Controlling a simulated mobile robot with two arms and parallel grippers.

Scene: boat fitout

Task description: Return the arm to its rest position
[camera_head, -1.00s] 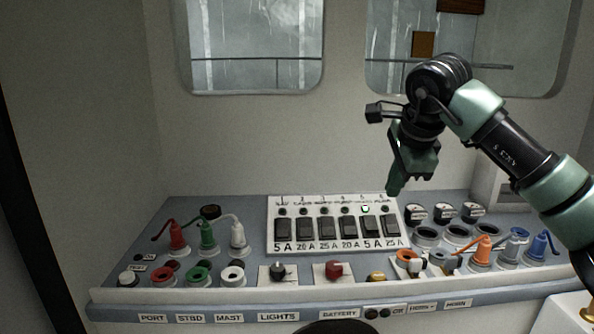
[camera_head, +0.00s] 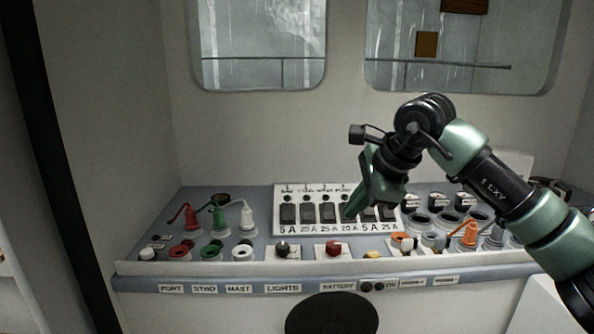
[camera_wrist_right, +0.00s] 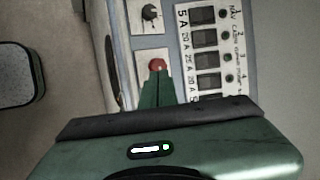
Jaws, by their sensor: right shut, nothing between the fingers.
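My right gripper (camera_head: 350,213) is shut and empty. In the head view it hangs in front of the white breaker panel (camera_head: 263,231) and hides part of its right half. In the right wrist view the closed green fingers (camera_wrist_right: 157,88) point toward the red battery knob (camera_wrist_right: 157,65), and the breaker panel (camera_wrist_right: 186,72) lies beside them on the right. I cannot tell the gap to the console, but no contact shows. My right arm (camera_head: 480,180) comes in from the right. My left gripper is not in view.
The sloped console (camera_head: 262,243) carries red, green and white plugs on the left and orange and blue ones (camera_head: 468,234) on the right. A black round disc (camera_head: 332,314) is on its front. Free air lies above, before the windows (camera_head: 258,40).

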